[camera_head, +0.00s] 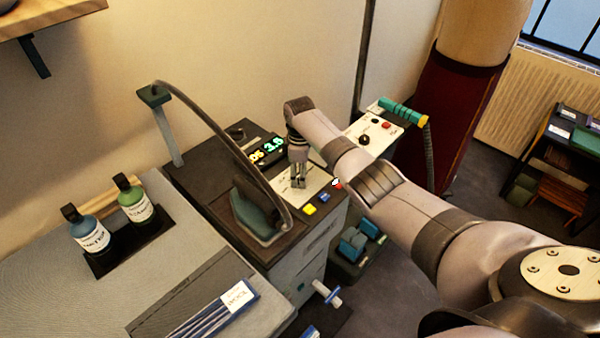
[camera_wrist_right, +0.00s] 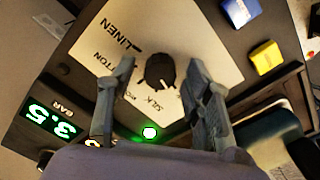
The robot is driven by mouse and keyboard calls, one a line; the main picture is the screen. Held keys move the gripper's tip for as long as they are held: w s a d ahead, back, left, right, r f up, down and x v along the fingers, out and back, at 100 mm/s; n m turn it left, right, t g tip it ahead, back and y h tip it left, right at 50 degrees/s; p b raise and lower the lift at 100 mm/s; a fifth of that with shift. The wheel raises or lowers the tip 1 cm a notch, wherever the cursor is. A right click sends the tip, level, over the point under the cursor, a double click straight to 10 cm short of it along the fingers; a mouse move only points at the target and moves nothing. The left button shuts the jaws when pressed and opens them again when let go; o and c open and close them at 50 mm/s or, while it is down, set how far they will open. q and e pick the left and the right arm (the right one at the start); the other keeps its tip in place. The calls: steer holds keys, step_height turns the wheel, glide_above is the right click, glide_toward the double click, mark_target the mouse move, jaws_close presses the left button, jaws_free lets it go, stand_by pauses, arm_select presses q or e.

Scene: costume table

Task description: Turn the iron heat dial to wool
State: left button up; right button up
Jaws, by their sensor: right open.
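The heat dial (camera_wrist_right: 158,70) is a black knob with a white pointer mark on a white label plate (camera_wrist_right: 205,45). LINEN, COTTON and SILK can be read there; another label beside SILK is partly hidden by a finger. The pointer aims down and to the right in the wrist view, past the SILK side. My right gripper (camera_wrist_right: 160,66) is open, its fingers on either side of the dial with gaps visible. In the head view my right gripper (camera_head: 298,183) points down over the plate (camera_head: 283,187) and hides the dial. My left gripper is not in view.
Yellow (camera_wrist_right: 266,57) and blue (camera_wrist_right: 240,12) buttons sit beside the plate. A lit pressure display (camera_wrist_right: 50,120) reads 3.5 BAR. The iron (camera_head: 256,216) rests close by, with its hose arching over the station. Two bottles (camera_head: 135,201) and a WOOL-labelled item (camera_head: 238,296) are at left.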

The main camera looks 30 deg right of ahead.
jaws_close()
stand_by(0.5)
steer(key=shift+r, duration=0.1)
steer(key=m+p, duration=0.1)
steer(key=m, duration=0.2)
steer(key=m+p, duration=0.1)
steer(key=m, duration=0.3)
steer(key=shift+m, duration=0.3)
steer(key=m, duration=0.4)
steer(key=shift+p, duration=0.4)
steer(key=shift+d+m, duration=0.1)
steer(key=shift+m, duration=1.9)
